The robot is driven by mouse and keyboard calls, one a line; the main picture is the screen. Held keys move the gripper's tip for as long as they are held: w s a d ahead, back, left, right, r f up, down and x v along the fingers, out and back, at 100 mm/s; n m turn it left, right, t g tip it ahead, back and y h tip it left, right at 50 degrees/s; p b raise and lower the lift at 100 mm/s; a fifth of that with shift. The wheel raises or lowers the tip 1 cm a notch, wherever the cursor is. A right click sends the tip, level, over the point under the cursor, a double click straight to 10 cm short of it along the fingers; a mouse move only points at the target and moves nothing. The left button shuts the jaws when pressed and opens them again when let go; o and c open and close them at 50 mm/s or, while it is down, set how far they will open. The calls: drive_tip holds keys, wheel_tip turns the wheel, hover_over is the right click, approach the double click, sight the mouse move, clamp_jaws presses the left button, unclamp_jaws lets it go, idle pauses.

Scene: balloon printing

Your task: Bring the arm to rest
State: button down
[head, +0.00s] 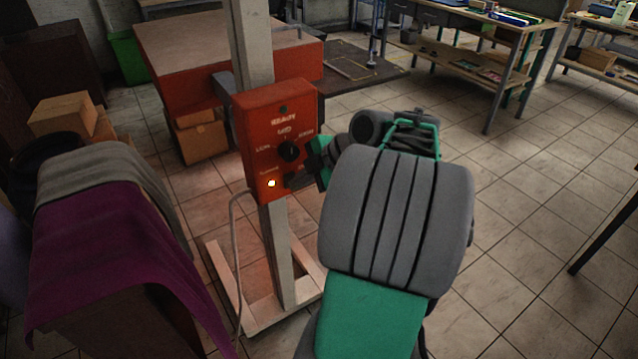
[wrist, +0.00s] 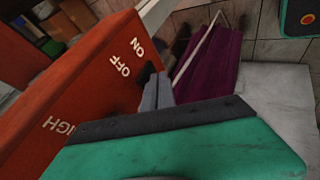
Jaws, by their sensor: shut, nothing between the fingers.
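My arm reaches forward in the head view, with its grey and green links in front of a red control box (head: 262,125). My gripper (head: 294,181) is at the box's lower right front, beside the round black dial (head: 288,151). In the wrist view my gripper (wrist: 156,93) is shut and empty, its grey fingers close to the box's red face (wrist: 85,80). I cannot tell whether the fingers touch the box.
The box is fixed to a pale post (head: 278,255) on a floor frame. A purple cloth (head: 110,250) lies over a stand at left. A red-sided table (head: 165,75) is behind, workbenches (head: 470,50) at the back right. Tiled floor at right is open.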

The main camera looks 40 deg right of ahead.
drive_tip(key=s+d+r, duration=0.2)
drive_tip(key=s+r, duration=0.4)
drive_tip(key=s, duration=0.4)
drive_tip(key=w+a+m+g+p, duration=0.3)
drive_tip(key=w+a+m+p, duration=0.3)
drive_tip(key=a, duration=0.7)
drive_tip(key=s+a+f+m+g+h+p, duration=0.1)
drive_tip(key=s+a+f+m+h+p, duration=0.1)
drive_tip(key=s+a+m, duration=0.4)
drive_tip(key=a+f+m+h, duration=0.1)
drive_tip(key=a+m, duration=0.2)
drive_tip(key=a, duration=0.2)
drive_tip(key=shift+s+m+p, duration=0.3)
drive_tip(key=shift+s+p, duration=0.1)
